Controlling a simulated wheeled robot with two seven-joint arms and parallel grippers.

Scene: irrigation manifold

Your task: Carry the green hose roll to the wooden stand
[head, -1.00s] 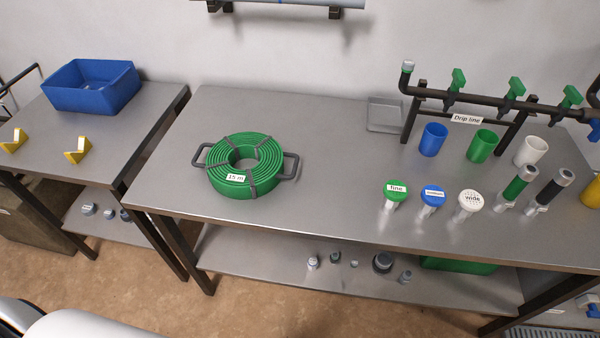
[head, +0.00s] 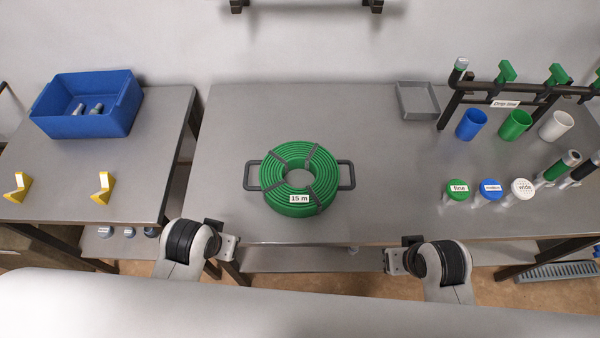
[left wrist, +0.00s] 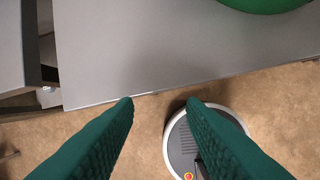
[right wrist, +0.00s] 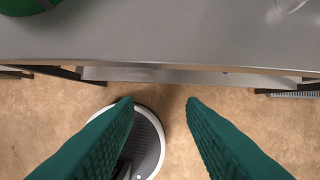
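The green hose roll (head: 299,180) lies flat on the middle table, with a dark side handle at its left and right and a "15 m" label. Its edge shows in the left wrist view (left wrist: 265,4) and the right wrist view (right wrist: 18,7). My left gripper (left wrist: 160,100) is open and empty, in front of the table edge, left of the roll. My right gripper (right wrist: 158,100) is open and empty in front of the edge, right of the roll. Neither touches the roll. I cannot make out a wooden stand.
The left table (head: 60,205), across a narrow gap, holds a blue bin (head: 88,105) and two yellow V-shaped pieces (head: 103,186). Right of the roll are a grey tray (head: 417,100), cups, labelled nozzles and a pipe manifold (head: 530,92). The table around the roll is clear.

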